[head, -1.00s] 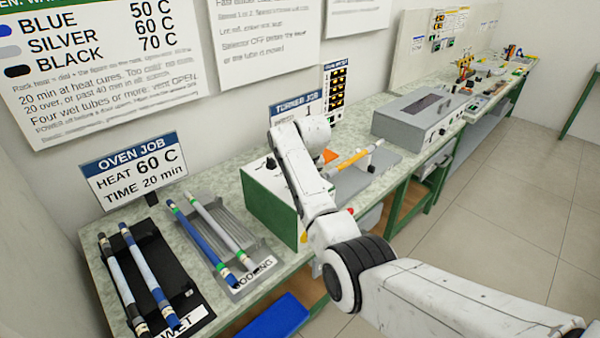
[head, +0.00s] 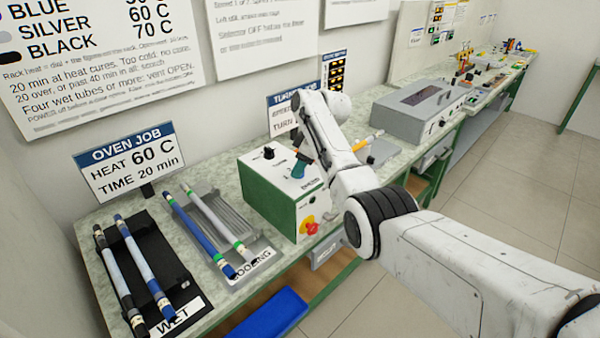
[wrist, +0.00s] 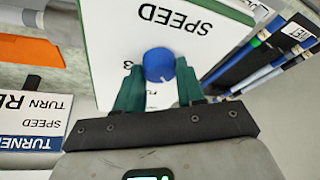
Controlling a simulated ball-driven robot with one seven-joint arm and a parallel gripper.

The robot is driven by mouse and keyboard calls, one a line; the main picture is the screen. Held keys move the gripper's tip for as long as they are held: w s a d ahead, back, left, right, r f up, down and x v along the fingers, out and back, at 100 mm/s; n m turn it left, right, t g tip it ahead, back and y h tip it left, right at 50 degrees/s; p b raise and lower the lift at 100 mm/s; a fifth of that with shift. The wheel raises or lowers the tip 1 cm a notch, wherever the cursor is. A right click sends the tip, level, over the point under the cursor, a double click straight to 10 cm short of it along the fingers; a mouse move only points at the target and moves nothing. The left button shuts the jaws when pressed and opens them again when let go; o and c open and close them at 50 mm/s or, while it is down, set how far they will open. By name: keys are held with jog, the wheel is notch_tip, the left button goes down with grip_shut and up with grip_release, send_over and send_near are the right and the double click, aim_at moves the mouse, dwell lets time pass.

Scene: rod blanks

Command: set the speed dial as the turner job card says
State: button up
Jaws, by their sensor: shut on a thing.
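The speed dial (wrist: 158,65) is a blue knob on the white face of the turner box, labelled SPEED, with a 3 visible beside it. My gripper (wrist: 160,82) has its green fingers on both sides of the knob and is shut on it. In the head view my gripper (head: 299,166) is at the top of the green and white box (head: 265,207), and the knob is hidden there. The turner job card (head: 281,118) is partly hidden by my arm. In the wrist view the card (wrist: 30,128) is cut off, reading SPEED and TURN RE; no speed value shows.
A black knob (head: 268,153) and a red button (head: 310,226) are on the same box. A cooling rack (head: 246,222) and a wet rack (head: 180,275) with tubes stand to the left. A grey box (head: 405,120) stands to the right. The oven job card (head: 128,165) is behind the racks.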

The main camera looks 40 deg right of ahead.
jog(key=shift+w+d+n+g+y+b, duration=0.1)
jog(key=shift+n+g+y+b, duration=0.35)
jog(key=shift+n+b, duration=1.2)
jog(key=o, duration=1)
jog(key=b+v, duration=0.1)
jog(key=v, duration=0.9)
jog(key=shift+d+r+b, duration=0.1)
jog(key=shift+r+b, duration=0.25)
jog(key=shift+r, duration=0.05)
jog(key=shift+f, duration=0.1)
